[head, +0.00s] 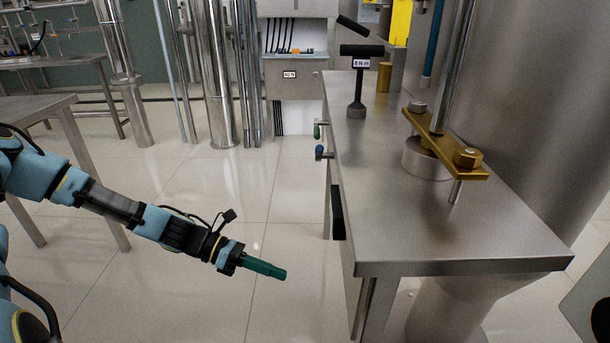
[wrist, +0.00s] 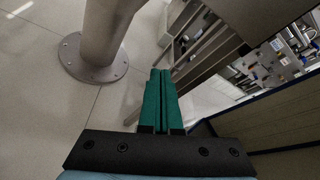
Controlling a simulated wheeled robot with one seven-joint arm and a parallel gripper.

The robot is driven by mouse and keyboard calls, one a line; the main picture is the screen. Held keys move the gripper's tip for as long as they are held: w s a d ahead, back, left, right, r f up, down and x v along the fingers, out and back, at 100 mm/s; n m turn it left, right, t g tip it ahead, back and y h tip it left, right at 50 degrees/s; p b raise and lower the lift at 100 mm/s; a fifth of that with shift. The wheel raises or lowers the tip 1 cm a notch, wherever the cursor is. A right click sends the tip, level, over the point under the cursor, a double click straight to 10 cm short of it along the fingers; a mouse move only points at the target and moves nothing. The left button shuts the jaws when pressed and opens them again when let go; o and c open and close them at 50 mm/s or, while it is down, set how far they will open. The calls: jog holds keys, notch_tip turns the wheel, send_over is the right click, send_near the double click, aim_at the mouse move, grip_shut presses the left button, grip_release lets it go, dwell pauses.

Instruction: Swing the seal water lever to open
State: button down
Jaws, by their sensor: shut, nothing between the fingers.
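Two small valve-like fittings stick out from the left side of the steel bench in the head view: one with a green end (head: 318,130) and, nearer, one with a blue end (head: 321,152). No readable label shows which is the seal water lever, and their positions are too small to read. My gripper (head: 281,273) has green fingers, shut and empty. It is in the air left of the bench, lower in the picture than the fittings and clear of them. The wrist view shows the closed fingers (wrist: 160,75) pointing ahead, touching nothing; neither fitting is recognisable there.
The steel bench top (head: 400,230) has a sharp front edge. A black handle-like piece (head: 337,212) is on its left side. A black T-handled tool (head: 358,82) stands on top near a brass clamp bar (head: 440,145). The tiled floor (head: 210,190) between bench and left table is open.

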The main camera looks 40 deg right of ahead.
notch_tip(320, 180, up, 5)
jog(key=d+n+g+h+b, duration=0.1)
jog(key=d+n+g+h, duration=0.15)
jog(key=h, duration=0.25)
jog(key=n+t+h, duration=0.6)
jog(key=h, duration=0.2)
send_near(320, 155)
jog(key=s+d, duration=0.3)
jog(key=shift+w+d+r+n+p, duration=0.15)
jog(key=shift+w+d+r+p, duration=0.1)
jog(key=shift+d+r, duration=0.4)
jog(key=shift+w+d+r+n+p, duration=0.1)
jog(key=shift+w+d+r+p, duration=0.15)
jog(key=shift+d+r, duration=0.35)
jog(key=shift+a+r, duration=0.15)
jog(key=shift+r+n+t+p, duration=0.25)
jog(key=shift+n+t+p, duration=0.25)
jog(key=shift+p, duration=0.4)
